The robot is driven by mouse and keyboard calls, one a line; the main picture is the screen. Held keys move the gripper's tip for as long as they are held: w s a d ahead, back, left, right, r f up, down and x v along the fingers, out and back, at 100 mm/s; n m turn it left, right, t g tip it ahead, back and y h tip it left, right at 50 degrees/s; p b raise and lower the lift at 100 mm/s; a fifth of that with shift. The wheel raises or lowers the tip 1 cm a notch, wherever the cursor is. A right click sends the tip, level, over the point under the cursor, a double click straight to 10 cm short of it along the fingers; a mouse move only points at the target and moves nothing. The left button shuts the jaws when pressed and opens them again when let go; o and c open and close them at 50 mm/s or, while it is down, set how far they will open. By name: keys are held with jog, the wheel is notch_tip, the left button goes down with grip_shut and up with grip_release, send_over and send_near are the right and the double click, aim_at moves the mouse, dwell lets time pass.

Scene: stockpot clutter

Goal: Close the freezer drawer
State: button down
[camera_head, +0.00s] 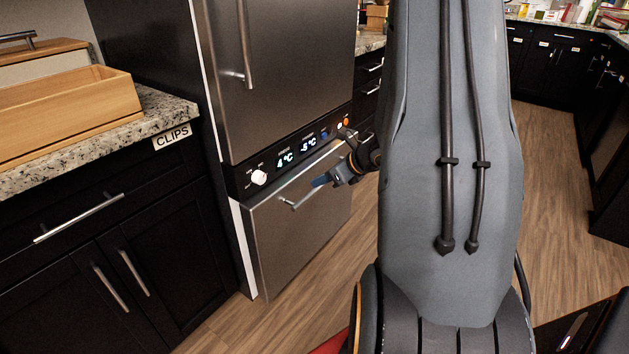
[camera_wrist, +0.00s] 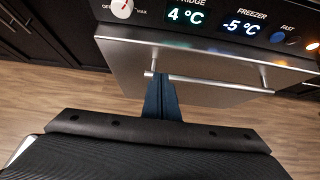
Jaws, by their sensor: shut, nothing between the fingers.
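The freezer drawer (camera_head: 300,235) is the steel front at the bottom of the fridge, below the control panel. Its front seems to stand out slightly from the panel; its top edge shows in the wrist view (camera_wrist: 130,55). How far out it is, I cannot tell exactly. The bar handle (camera_head: 305,195) runs across its upper part and also shows in the wrist view (camera_wrist: 220,84). My gripper (camera_head: 319,182) is shut and empty, with its blue fingers together. In the wrist view its tips (camera_wrist: 160,78) are at the handle's left end; contact is unclear.
The control panel (camera_head: 290,155) with a white knob and lit displays sits above the drawer. A counter (camera_head: 165,105) with a wooden box (camera_head: 65,115) is at left, over dark cabinets (camera_head: 100,250). Wooden floor (camera_head: 555,200) is clear at right.

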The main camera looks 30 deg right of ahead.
aim_at(274, 194)
jog(key=x, duration=0.3)
jog(key=w+r+x, duration=0.1)
jog(key=x, duration=0.5)
jog(key=shift+w+a, duration=0.4)
jog(key=shift+a, duration=0.05)
jog(key=shift+w+a, duration=0.15)
jog(key=shift+w, duration=0.4)
jog(key=shift+w, duration=0.1)
